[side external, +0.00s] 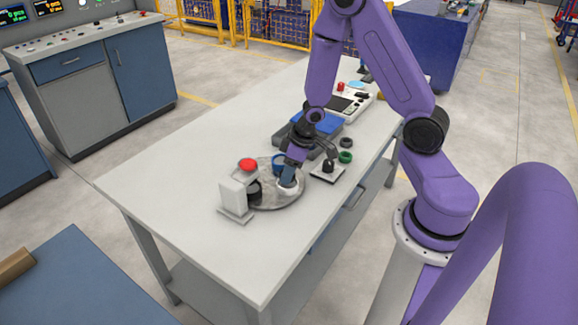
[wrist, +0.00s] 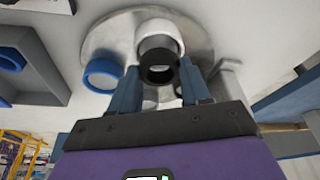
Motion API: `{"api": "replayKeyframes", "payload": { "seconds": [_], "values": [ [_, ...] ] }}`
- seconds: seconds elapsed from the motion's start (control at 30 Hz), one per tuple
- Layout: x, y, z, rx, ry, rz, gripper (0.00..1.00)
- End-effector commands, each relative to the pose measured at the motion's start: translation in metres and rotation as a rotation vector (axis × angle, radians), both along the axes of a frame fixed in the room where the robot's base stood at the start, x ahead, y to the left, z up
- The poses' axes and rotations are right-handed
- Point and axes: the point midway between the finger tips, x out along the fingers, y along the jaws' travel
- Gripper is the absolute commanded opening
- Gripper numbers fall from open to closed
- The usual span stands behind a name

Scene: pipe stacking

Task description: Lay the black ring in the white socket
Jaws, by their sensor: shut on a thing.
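My gripper (wrist: 159,72) is shut on the black ring (wrist: 158,76), which sits between the two blue-grey fingertips in the wrist view. The white socket (wrist: 159,24) is a short round cup just beyond the ring, on a round metal plate (wrist: 110,38). The ring overlaps the socket's near edge in the picture; I cannot tell whether they touch. In the side view my gripper (side external: 287,180) is low over the plate (side external: 265,203), at the white socket (side external: 291,182). The black ring cannot be made out there.
A blue socket (side external: 278,162) stands on the same plate. A white stand (side external: 234,197), a red knob (side external: 248,164) and a black cylinder (side external: 255,191) are at its left. A black post (side external: 328,166), green ring (side external: 345,157) and blue-grey tray (side external: 320,123) lie close by. The table's left end is clear.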

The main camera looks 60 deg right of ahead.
Motion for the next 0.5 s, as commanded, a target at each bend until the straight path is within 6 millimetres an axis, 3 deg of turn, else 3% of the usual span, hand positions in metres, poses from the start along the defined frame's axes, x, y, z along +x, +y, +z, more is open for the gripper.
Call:
{"api": "replayKeyframes", "payload": {
  "seconds": [0.5],
  "values": [
    [-0.0007,0.0002,-0.0055,-0.001,0.001,-0.001,0.18]
  ]
}}
